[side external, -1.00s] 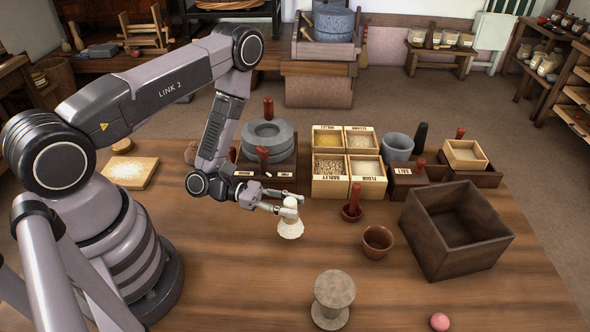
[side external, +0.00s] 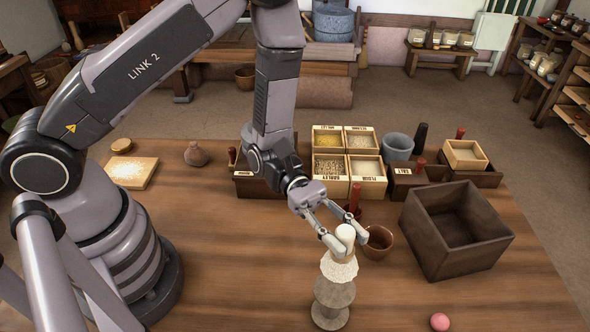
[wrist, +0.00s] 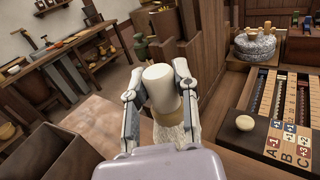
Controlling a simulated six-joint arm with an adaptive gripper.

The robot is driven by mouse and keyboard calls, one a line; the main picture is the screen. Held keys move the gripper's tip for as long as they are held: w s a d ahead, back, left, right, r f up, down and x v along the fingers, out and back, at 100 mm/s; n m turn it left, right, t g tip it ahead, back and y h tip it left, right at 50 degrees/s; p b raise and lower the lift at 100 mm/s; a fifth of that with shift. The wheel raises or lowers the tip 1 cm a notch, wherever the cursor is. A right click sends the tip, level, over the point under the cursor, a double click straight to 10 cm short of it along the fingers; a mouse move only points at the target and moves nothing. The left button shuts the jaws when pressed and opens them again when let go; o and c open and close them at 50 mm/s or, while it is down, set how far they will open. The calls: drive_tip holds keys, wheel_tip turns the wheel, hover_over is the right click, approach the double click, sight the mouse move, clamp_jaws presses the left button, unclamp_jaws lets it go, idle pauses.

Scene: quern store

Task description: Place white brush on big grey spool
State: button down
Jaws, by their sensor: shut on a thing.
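The white brush (side external: 339,266) is upright, with its pale handle at the top and its flared bristles pointing down. My gripper (side external: 346,241) is shut on the brush's handle. The big grey spool (side external: 331,304) stands on the table, directly below the brush in the side view. The bristles overlap the spool's top edge, and I cannot tell whether they touch it. In the wrist view the brush (wrist: 162,100) sits between my two fingers, its handle end toward the camera. The spool does not show there.
A brown cup (side external: 378,243) stands just right of the gripper. A dark open wooden box (side external: 456,232) is farther right, and a pink ball (side external: 440,322) lies near the front edge. Grain boxes (side external: 348,165) stand behind. The table left of the spool is clear.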

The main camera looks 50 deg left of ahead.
sight(339, 262)
drive_tip(key=shift+f, duration=3)
drive_tip(key=shift+f, duration=0.15)
drive_tip(key=c, duration=0.9)
unclamp_jaws()
drive_tip(key=shift+o, duration=0.2)
